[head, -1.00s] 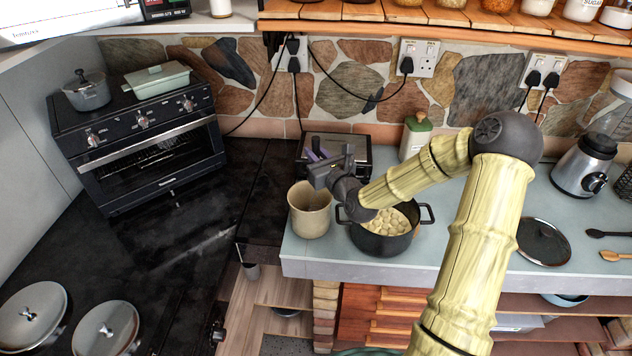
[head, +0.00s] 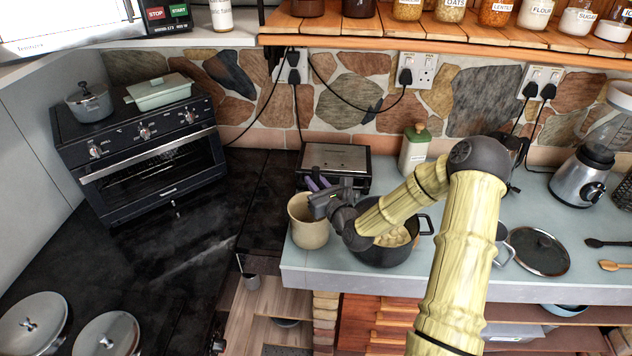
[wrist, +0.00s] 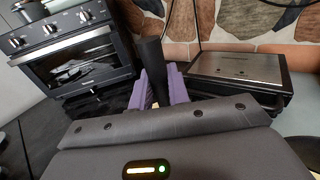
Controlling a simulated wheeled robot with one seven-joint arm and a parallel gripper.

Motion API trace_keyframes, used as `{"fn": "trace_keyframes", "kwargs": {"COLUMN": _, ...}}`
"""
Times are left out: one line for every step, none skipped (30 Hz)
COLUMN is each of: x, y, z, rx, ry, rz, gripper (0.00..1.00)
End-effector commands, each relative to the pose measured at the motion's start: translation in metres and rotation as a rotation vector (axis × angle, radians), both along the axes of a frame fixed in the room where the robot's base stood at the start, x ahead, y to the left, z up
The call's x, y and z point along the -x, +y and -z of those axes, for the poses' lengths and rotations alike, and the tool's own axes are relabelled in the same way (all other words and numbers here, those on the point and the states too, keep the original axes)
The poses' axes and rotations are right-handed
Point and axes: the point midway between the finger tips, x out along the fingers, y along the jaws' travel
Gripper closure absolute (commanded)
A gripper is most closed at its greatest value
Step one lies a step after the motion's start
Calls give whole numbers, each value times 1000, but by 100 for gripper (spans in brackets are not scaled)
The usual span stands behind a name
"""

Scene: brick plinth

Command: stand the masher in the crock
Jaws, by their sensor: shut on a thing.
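The crock (head: 309,232) is a beige, open-topped pot near the left front corner of the pale counter. My gripper (head: 318,184) is at the crock's rim, over its mouth in the head view. In the wrist view its purple fingers (wrist: 158,88) are shut on a dark upright handle, which I take to be the masher (wrist: 152,62). The handle's top sticks up above the fingers. The masher's lower part is hidden in both views, so I cannot tell how deep it sits in the crock.
A black pot (head: 385,253) of pale lumps stands right beside the crock, under my arm. A steel-topped grill (head: 337,160) is behind it, with a green-lidded canister (head: 414,150) to the right. A black toaster oven (head: 150,150) stands left. The counter ends just left of the crock.

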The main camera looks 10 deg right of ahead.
Motion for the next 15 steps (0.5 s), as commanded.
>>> {"fn": "trace_keyframes", "kwargs": {"x": 0, "y": 0, "z": 0, "rx": 0, "ry": -1, "rz": 0, "gripper": 100}}
{"fn": "trace_keyframes", "kwargs": {"x": 0, "y": 0, "z": 0, "rx": 0, "ry": 0, "rz": 0, "gripper": 100}}
{"fn": "trace_keyframes", "kwargs": {"x": 0, "y": 0, "z": 2, "rx": -1, "ry": 0, "rz": 0, "gripper": 100}}
{"fn": "trace_keyframes", "kwargs": {"x": 0, "y": 0, "z": 3, "rx": -1, "ry": 0, "rz": 0, "gripper": 100}}
{"fn": "trace_keyframes", "kwargs": {"x": 0, "y": 0, "z": 4, "rx": -1, "ry": 0, "rz": 0, "gripper": 100}}
{"fn": "trace_keyframes", "kwargs": {"x": 0, "y": 0, "z": 3, "rx": -1, "ry": 0, "rz": 0, "gripper": 77}}
{"fn": "trace_keyframes", "kwargs": {"x": 0, "y": 0, "z": 3, "rx": -1, "ry": 0, "rz": 0, "gripper": 71}}
{"fn": "trace_keyframes", "kwargs": {"x": 0, "y": 0, "z": 3, "rx": -1, "ry": 0, "rz": 0, "gripper": 65}}
{"fn": "trace_keyframes", "kwargs": {"x": 0, "y": 0, "z": 3, "rx": -1, "ry": 0, "rz": 0, "gripper": 61}}
{"fn": "trace_keyframes", "kwargs": {"x": 0, "y": 0, "z": 3, "rx": -1, "ry": 0, "rz": 0, "gripper": 61}}
{"fn": "trace_keyframes", "kwargs": {"x": 0, "y": 0, "z": 2, "rx": -1, "ry": 0, "rz": 0, "gripper": 61}}
{"fn": "trace_keyframes", "kwargs": {"x": 0, "y": 0, "z": 2, "rx": -1, "ry": 0, "rz": 0, "gripper": 61}}
{"fn": "trace_keyframes", "kwargs": {"x": 0, "y": 0, "z": 2, "rx": -1, "ry": 0, "rz": 0, "gripper": 61}}
{"fn": "trace_keyframes", "kwargs": {"x": 0, "y": 0, "z": 2, "rx": -1, "ry": 0, "rz": 0, "gripper": 61}}
{"fn": "trace_keyframes", "kwargs": {"x": 0, "y": 0, "z": 2, "rx": -1, "ry": 0, "rz": 0, "gripper": 61}}
